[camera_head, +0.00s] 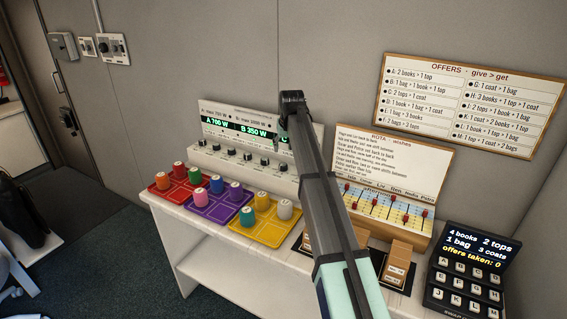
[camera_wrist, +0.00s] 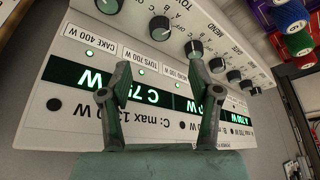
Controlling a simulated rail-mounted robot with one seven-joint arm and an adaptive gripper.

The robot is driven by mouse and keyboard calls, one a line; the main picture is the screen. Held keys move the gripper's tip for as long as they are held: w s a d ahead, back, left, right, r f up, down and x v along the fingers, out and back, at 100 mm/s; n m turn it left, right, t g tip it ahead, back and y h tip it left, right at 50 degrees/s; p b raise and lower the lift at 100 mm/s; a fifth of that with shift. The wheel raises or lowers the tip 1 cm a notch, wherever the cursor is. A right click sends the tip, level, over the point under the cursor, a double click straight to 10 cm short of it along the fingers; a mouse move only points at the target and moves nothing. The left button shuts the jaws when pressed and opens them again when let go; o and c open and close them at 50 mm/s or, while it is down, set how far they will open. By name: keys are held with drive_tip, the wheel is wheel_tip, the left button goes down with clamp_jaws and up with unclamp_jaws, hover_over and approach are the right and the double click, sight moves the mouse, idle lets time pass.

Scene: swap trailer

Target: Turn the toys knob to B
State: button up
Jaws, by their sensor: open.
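The toys knob (camera_wrist: 160,28) is a dark round knob near the top of the wrist view, where the panel (camera_wrist: 60,105) appears upside down. A small "TOYS 700 W" plate (camera_wrist: 137,53) with a lit green lamp lies beside it. I cannot read which letter its pointer faces. My gripper (camera_wrist: 157,70) is open and empty. Its two fingers stand apart over the panel's display strip, and their tips are near the toys knob's row, with nothing between them. The mend knob (camera_wrist: 194,48) is close to the right fingertip. In the head view my arm covers the panel's right end.
Other knobs stand close along the same row, including the cake knob (camera_wrist: 108,5). In the head view, red (camera_head: 170,190), purple (camera_head: 205,215) and yellow (camera_head: 265,234) trays with coloured pegs lie before the panel. A rota board (camera_head: 400,165) and keypad (camera_head: 465,270) are to the right.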

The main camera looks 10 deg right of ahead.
sight(283, 165)
drive_tip(key=p+x, duration=0.2)
drive_tip(key=x, duration=0.9)
drive_tip(key=shift+w+f, duration=0.2)
drive_tip(key=shift+f, duration=0.05)
drive_tip(key=c, duration=1.1)
